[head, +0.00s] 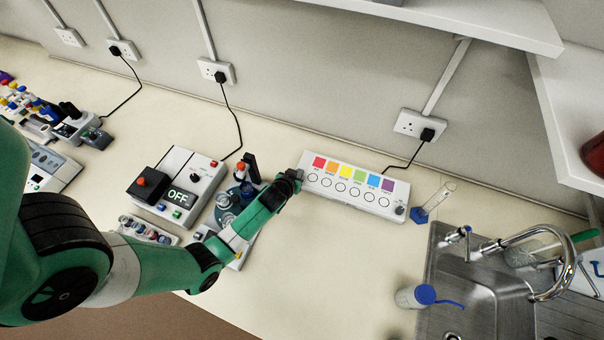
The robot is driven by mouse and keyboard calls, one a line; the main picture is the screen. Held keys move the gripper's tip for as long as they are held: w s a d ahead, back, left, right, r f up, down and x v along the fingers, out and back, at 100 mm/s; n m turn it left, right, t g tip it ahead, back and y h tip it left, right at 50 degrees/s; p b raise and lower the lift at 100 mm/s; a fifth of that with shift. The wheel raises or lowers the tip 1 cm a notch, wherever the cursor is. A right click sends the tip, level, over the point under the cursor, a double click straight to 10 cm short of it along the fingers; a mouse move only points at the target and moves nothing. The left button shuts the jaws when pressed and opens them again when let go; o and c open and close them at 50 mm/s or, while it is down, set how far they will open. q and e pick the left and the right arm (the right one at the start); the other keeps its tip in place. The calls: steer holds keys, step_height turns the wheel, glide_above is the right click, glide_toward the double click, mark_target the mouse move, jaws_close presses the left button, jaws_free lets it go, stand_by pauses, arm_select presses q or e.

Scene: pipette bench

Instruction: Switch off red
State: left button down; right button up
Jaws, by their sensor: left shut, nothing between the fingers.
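A white switch panel (338,207) lies on the bench against the back wall. It has a row of coloured squares with a round button under each. The red square (319,162) is at its left end, and the round button (312,178) below it shows as a pale ring. My left gripper (297,176) is shut and empty, with its tip at the panel's left end, close to the red button. I cannot tell whether it touches the panel. Whether the red one is on or off is not clear. My right gripper is not in view.
A device reading OFF (180,197) stands left of my left gripper, with small vials (146,230) in front of it. A measuring cylinder (434,200), a wash bottle (416,297) and a sink (480,275) are at the right. The bench in front of the panel is clear.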

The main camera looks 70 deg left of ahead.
arm_select(q)
steer(key=shift+w+a+r, duration=0.25)
steer(key=shift+w+a, duration=0.2)
steer(key=shift+a, duration=0.15)
steer(key=shift+r, duration=0.1)
steer(key=shift+r+p, duration=0.3)
step_height(320, 180, up, 5)
steer(key=p, duration=0.3)
steer(key=shift+f+p, duration=0.15)
steer(key=shift+p, duration=0.2)
steer(key=r+p+v, duration=0.1)
steer(key=v, duration=0.7)
steer(key=shift+w+r+p, duration=0.2)
steer(key=shift+w+p, duration=0.05)
steer(key=shift+p, duration=0.15)
steer(key=shift+a, duration=0.2)
